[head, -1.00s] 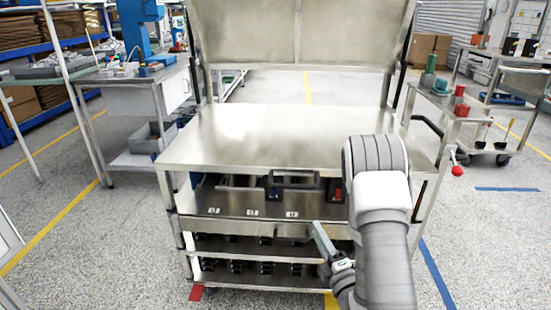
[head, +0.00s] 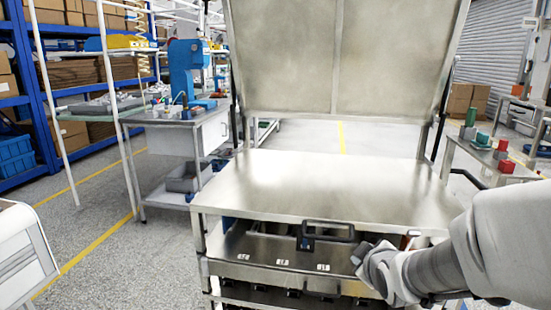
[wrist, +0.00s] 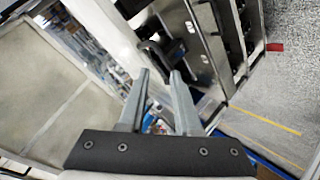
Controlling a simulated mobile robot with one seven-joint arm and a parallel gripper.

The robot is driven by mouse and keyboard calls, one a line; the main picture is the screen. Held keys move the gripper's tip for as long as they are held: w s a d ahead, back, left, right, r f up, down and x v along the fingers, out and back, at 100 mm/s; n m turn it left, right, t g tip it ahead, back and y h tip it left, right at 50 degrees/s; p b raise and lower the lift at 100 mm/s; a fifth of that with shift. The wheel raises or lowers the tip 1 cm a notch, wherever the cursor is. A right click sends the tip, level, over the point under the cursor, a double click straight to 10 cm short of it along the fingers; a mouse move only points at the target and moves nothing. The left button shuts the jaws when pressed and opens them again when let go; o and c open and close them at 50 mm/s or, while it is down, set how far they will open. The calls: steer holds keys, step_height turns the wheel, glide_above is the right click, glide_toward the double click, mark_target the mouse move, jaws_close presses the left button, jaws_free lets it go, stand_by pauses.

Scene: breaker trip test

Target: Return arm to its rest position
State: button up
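My arm (head: 490,250) reaches in from the right edge of the head view, in front of the steel cart (head: 320,185). My gripper (wrist: 160,74) shows in the wrist view with its two grey fingers apart and nothing between them. Its fingertips cannot be made out in the head view. A black handle (head: 328,224) stands out at the front of the cart, just under its top. In the wrist view a dark handle (wrist: 165,52) lies beyond the fingertips, with no clear contact.
The cart has a raised steel back panel (head: 340,60) and a bare top. A workbench (head: 185,125) with a blue machine (head: 188,70) stands at the back left. A white cabinet (head: 22,258) is at the lower left. A side table (head: 492,160) stands at the right.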

steer(key=s+a+r+m+g, duration=0.2)
steer(key=s+m, duration=0.1)
steer(key=s, duration=0.5)
steer(key=s+a+r+m+g, duration=0.1)
steer(key=s+r+m+g, duration=0.15)
steer(key=s, duration=0.55)
steer(key=s+a+r+m+g, duration=0.2)
steer(key=s+m, duration=0.2)
steer(key=s, duration=0.3)
step_height(320, 180, up, 26)
steer(key=p, duration=2.6)
steer(key=shift+y+p, duration=0.3)
steer(key=shift+p, duration=0.05)
steer(key=shift+d+f+n+t, duration=0.1)
steer(key=shift+d+n+t, duration=0.05)
steer(key=shift+n+t, duration=0.1)
